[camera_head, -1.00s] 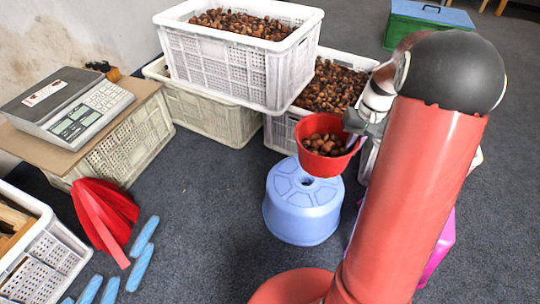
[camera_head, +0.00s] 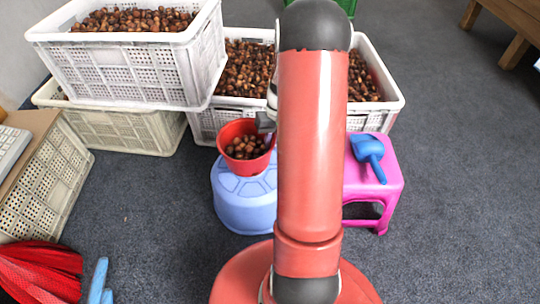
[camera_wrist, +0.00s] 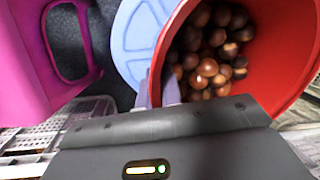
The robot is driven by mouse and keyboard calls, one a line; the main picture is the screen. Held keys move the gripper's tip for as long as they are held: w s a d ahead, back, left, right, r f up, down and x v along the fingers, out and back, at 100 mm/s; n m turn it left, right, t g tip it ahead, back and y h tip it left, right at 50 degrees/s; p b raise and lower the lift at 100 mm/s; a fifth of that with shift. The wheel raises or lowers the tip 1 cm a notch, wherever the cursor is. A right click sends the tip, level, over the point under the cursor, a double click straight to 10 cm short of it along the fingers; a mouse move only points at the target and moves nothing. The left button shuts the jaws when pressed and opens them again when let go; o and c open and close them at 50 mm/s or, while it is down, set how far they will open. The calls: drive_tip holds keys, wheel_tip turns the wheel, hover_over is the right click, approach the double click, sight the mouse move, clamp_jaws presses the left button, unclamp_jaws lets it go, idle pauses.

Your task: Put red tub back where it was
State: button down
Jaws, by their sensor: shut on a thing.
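The red tub (camera_head: 228,155) holds several chestnuts and is upright or nearly so. In the head view it is in front of the stacked crates and over the blue round stool (camera_head: 240,212). I cannot tell whether its base touches the stool. My gripper (camera_head: 268,122) is shut on the tub's rim at its right side, partly hidden behind my arm. In the wrist view my gripper's fingers (camera_wrist: 159,92) pinch the rim of the tub (camera_wrist: 285,85), and the stool top (camera_wrist: 138,40) shows beside it.
A pink stool (camera_head: 385,192) with a blue scoop (camera_head: 370,152) stands at right. White crates of chestnuts (camera_head: 140,75) (camera_head: 388,113) stand behind. A crate with a scale (camera_head: 45,190) is at left, and red bags (camera_head: 40,272) lie at lower left. Floor at right is clear.

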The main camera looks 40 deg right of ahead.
drive_tip(key=shift+d+b+x, duration=0.15)
drive_tip(key=shift+d+x, duration=0.05)
drive_tip(key=shift+x, duration=0.7)
drive_tip(key=shift+d+b+x, duration=0.15)
drive_tip(key=shift+d+x, duration=0.05)
drive_tip(key=shift+x, duration=0.7)
drive_tip(key=shift+d+b+x, duration=0.15)
drive_tip(key=shift+d+x, duration=0.05)
drive_tip(key=shift+x, duration=0.7)
drive_tip(key=shift+w+f, duration=0.15)
drive_tip(key=shift+f, duration=0.15)
drive_tip(key=c, duration=1.6)
unclamp_jaws()
